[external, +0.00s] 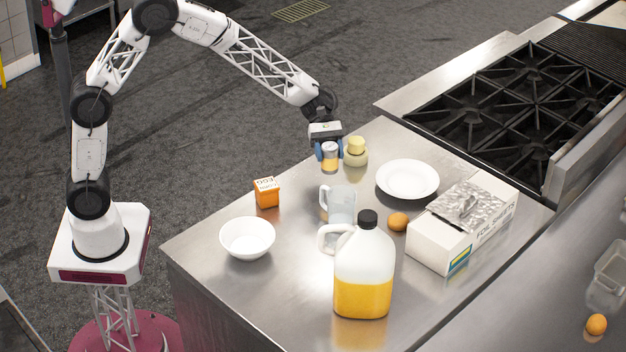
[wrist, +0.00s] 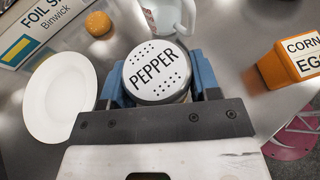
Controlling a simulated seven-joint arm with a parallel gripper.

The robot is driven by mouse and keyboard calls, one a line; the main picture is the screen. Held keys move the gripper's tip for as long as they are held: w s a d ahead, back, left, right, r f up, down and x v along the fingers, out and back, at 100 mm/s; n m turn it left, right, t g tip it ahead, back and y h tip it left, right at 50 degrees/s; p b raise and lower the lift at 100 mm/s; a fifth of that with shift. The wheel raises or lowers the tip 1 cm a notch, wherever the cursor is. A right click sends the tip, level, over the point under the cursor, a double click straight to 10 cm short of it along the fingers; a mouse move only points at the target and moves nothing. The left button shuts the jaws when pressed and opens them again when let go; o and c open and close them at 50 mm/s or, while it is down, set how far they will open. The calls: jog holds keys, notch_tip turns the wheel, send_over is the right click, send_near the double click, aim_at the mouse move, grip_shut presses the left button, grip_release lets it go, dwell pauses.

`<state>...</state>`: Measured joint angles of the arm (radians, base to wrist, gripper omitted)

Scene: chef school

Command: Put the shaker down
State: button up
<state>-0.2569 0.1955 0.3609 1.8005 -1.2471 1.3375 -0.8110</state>
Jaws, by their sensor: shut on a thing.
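The shaker (external: 330,158) is a small cylinder with a pale top and an orange-yellow lower part. In the wrist view its white lid (wrist: 153,70) reads "PEPPER" and has small holes. My gripper (external: 329,150) is shut on the shaker, with a blue finger on each side of it. The shaker looks upright, at the far end of the steel counter (external: 215,290). I cannot tell whether its base touches the counter.
A yellowish bottle (external: 355,153) stands right beside the gripper. Nearby are a white plate (external: 407,179), a clear pitcher (external: 341,205), an orange box (external: 267,192), an orange fruit (external: 398,221), a foil box (external: 463,225), a juice jug (external: 364,270) and a bowl (external: 247,238).

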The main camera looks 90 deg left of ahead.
aim_at(329, 170)
jog(key=shift+f, duration=1.3)
jog(key=shift+f, duration=1.85)
jog(key=shift+f, duration=0.15)
jog(key=o, duration=1)
jog(key=shift+o, duration=0.2)
jog(key=v, duration=1.2)
